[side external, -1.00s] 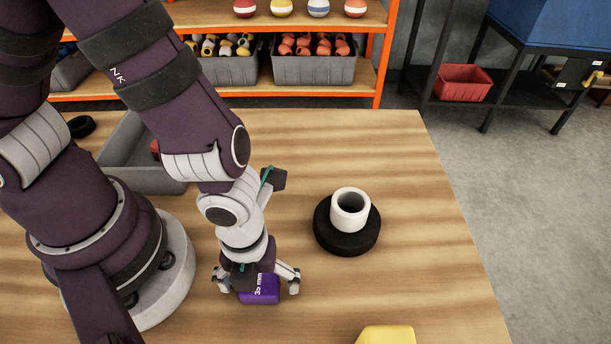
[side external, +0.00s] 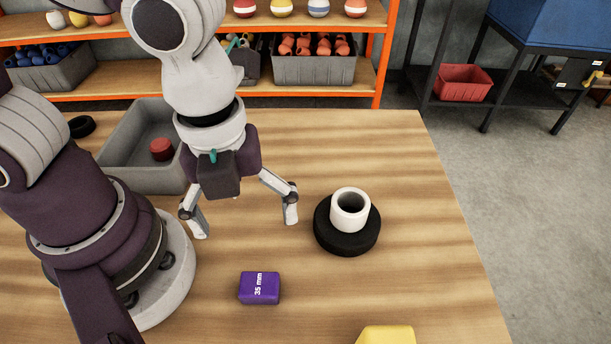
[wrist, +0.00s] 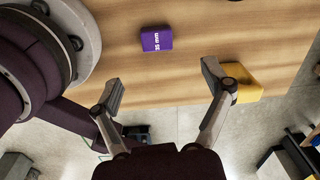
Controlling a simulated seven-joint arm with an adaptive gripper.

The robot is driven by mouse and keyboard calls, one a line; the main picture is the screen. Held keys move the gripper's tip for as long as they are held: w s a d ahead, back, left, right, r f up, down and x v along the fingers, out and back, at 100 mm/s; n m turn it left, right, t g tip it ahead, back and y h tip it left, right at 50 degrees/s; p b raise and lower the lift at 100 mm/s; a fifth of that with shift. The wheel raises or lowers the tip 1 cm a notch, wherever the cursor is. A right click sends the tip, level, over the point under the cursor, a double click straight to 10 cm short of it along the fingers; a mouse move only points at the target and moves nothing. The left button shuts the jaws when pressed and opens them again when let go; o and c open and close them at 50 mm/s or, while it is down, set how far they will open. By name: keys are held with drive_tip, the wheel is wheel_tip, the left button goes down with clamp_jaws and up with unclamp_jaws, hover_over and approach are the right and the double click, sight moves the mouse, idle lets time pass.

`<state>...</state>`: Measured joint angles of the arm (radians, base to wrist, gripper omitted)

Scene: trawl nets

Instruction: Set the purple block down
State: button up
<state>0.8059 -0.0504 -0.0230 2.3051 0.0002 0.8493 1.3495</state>
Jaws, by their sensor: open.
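The purple block (side external: 260,288), with "35 mm" in white on its top, lies on the wooden table (side external: 420,270) near the front. It also shows in the wrist view (wrist: 157,39), ahead of the fingers and apart from them. My gripper (side external: 245,222) is open and empty, raised above the table, behind the block in the side view. Its spread fingers also show in the wrist view (wrist: 168,88).
A white ring (side external: 350,210) stands on a black disc (side external: 346,240) right of my gripper. A grey bin (side external: 125,150) holding a red piece (side external: 161,149) stands behind left. A yellow block (side external: 386,335) is at the front edge.

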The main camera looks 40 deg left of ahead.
drive_tip(key=w+a+r+n+t, duration=0.2)
drive_tip(key=a+r+n, duration=0.2)
drive_tip(key=n, duration=0.8)
drive_tip(key=w+a+r+n+t, duration=0.2)
drive_tip(key=a+r+n+t, duration=0.1)
drive_tip(key=a+n, duration=0.6)
drive_tip(key=n, duration=0.4)
drive_tip(key=shift+a+r, duration=0.2)
drive_tip(key=shift+r, duration=0.15)
drive_tip(key=shift+w, duration=0.1)
